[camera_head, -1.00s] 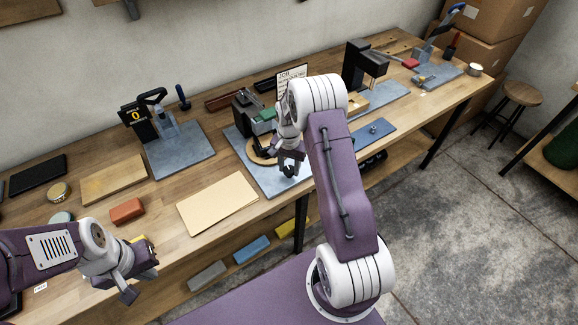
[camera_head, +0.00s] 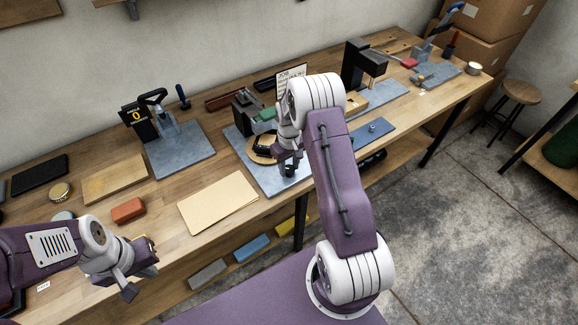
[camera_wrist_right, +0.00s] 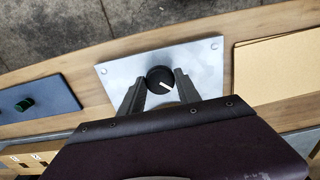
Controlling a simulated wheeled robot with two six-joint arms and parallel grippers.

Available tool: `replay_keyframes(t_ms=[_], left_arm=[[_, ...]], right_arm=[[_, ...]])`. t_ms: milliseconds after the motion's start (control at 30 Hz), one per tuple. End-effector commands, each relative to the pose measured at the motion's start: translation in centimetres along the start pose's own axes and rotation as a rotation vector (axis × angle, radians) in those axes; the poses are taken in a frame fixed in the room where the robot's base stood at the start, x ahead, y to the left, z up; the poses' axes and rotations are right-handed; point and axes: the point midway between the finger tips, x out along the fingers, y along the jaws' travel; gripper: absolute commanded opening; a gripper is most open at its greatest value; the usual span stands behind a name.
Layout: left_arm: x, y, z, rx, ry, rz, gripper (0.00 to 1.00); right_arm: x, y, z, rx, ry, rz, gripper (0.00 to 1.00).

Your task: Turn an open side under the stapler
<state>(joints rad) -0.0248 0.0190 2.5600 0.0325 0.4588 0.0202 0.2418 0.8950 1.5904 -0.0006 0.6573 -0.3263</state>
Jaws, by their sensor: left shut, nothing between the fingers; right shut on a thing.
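The stapler (camera_head: 246,112), a dark upright machine with a green part, stands on a grey metal plate (camera_head: 272,182) in mid-bench. Under its front sits a round light-wood piece (camera_head: 258,158) with a black part on it, partly hidden by my right arm. My right gripper (camera_head: 288,170) is at the front of the plate. In the right wrist view, its fingers (camera_wrist_right: 160,86) are shut on a black knob (camera_wrist_right: 157,75) with a white pointer line. My left gripper (camera_head: 140,280) is shut and empty, in front of the bench's left end.
A beige folder (camera_head: 218,202) and a red-brown block (camera_head: 127,210) lie left of the plate. A lever press (camera_head: 170,135) stands behind them, and a black machine (camera_head: 362,66) to the right. A blue plate (camera_head: 372,132) lies right of my right gripper.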

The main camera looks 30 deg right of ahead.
Motion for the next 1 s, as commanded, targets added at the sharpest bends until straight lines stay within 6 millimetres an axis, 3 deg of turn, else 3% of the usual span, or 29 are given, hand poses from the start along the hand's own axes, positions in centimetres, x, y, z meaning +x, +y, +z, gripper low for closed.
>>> replay_keyframes(t_ms=[600, 1000], left_arm=[[-0.37, 0.01, -0.04, 0.0, 0.0, 0.0, 0.0], [-0.45, 0.01, -0.05, 0.0, 0.0, 0.0, 0.0]], right_arm=[[-0.09, 0.02, -0.19, -0.549, 0.005, 0.003, 0.0], [-0.07, 0.0, -0.19, -0.751, 0.005, 0.003, 0.0]])
